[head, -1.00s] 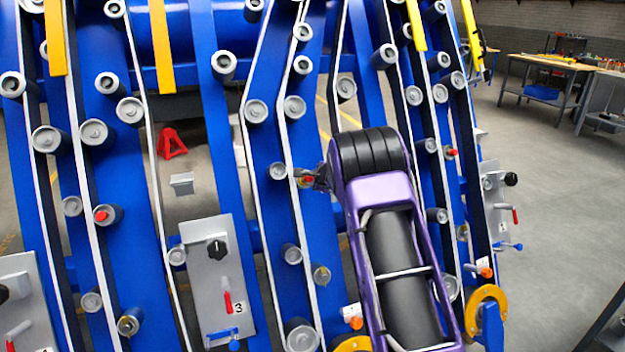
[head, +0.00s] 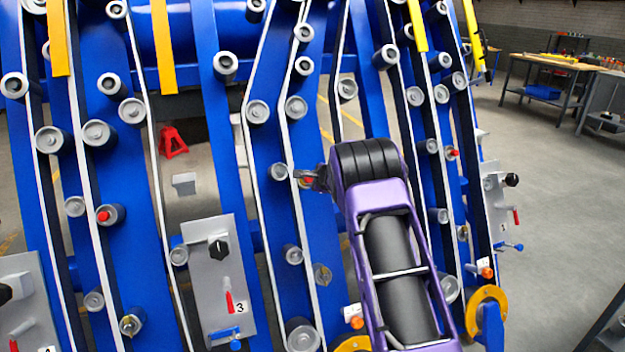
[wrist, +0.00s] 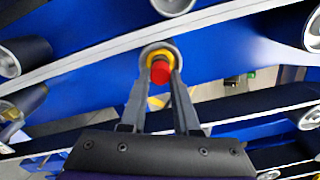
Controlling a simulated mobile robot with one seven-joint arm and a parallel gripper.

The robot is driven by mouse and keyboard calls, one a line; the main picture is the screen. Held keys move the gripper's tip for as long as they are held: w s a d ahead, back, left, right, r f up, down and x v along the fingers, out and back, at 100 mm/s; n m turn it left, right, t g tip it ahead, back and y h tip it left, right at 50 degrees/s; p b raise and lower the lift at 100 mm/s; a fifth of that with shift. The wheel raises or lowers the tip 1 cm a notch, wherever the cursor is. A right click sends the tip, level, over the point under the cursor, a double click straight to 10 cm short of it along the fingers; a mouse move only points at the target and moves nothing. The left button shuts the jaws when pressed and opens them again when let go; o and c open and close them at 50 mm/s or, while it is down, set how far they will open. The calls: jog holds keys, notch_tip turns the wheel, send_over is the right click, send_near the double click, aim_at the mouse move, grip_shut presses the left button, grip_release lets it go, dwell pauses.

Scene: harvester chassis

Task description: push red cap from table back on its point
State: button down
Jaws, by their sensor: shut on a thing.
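The red cap (wrist: 161,71) shows in the wrist view between the tips of my gripper's fingers (wrist: 160,80). My gripper is shut on it. A grey round roller end with a yellow ring (wrist: 152,50) is right behind the cap. I cannot tell whether the cap touches it. In the head view my gripper (head: 309,178) is at the blue chassis (head: 230,110), beside a white belt. The cap is mostly hidden there by the fingers.
Other red caps sit on rollers at the left (head: 103,215) and right (head: 452,153). Grey panels with black knobs, one marked 3 (head: 217,270), stand out from the chassis. A workbench (head: 545,68) is at the back right, with open floor before it.

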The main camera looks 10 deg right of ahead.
jog(key=shift+w, duration=0.2)
jog(key=c, duration=0.6)
grip_release()
jog(key=shift+o, duration=0.2)
jog(key=v, duration=1.7)
jog(key=shift+s+b, duration=0.2)
jog(key=shift+b, duration=0.2)
jog(key=shift+d+r, duration=0.1)
